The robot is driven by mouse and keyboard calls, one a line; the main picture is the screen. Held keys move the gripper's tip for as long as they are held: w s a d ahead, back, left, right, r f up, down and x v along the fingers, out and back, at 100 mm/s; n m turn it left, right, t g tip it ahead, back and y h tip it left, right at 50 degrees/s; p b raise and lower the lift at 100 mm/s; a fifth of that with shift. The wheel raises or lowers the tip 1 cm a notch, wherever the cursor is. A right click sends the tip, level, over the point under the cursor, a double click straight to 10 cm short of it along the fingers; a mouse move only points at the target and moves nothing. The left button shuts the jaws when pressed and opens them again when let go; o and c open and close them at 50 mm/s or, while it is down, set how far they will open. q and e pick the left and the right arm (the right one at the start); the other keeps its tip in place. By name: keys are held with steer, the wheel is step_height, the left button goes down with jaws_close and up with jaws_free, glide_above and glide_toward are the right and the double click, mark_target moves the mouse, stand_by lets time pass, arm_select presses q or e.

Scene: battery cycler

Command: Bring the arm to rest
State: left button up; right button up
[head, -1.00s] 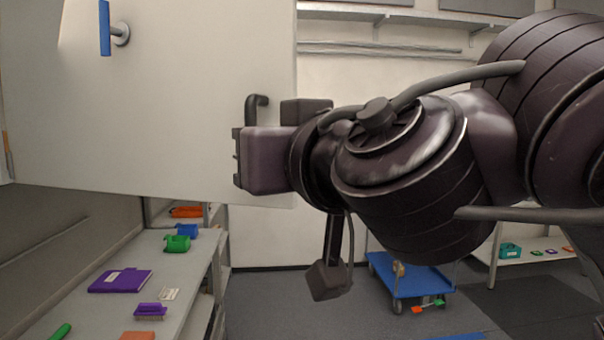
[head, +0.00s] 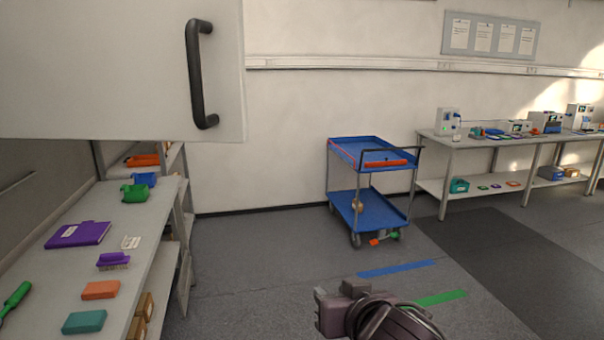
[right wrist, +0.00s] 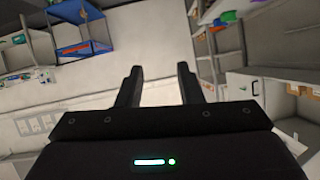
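My right arm shows only as a dark folded part at the bottom edge of the head view, low in front of the floor; its fingers cannot be made out there. In the right wrist view, my right gripper (right wrist: 159,78) has its two black fingers apart with nothing between them. My left arm and gripper are not in view.
A pale panel with a black handle (head: 199,75) fills the upper left. Below it, a grey shelf bench (head: 143,222) holds a purple binder (head: 78,234) and small items. A blue cart (head: 372,210) stands mid-room; a workbench (head: 480,143) stands right.

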steer(key=s+d+f+g+h, duration=0.2)
steer(key=s+d+f+g, duration=0.4)
steer(key=s+f, duration=0.5)
steer(key=s+d+f+g+h, duration=0.2)
steer(key=s+d+f+g, duration=0.1)
steer(key=s+d+f, duration=0.8)
steer(key=a+f+g+b, duration=0.1)
steer(key=a+f+b, duration=0.2)
steer(key=f, duration=2.9)
steer(key=s+d+f+b, duration=0.1)
steer(key=s+f, duration=0.9)
steer(key=f, duration=0.2)
steer(key=s+d+f+g+b, duration=0.1)
steer(key=s+d+f+b, duration=0.1)
steer(key=s+f, duration=0.8)
step_height(320, 180, down, 2)
steer(key=shift+d+f, duration=0.1)
steer(key=shift+d, duration=0.1)
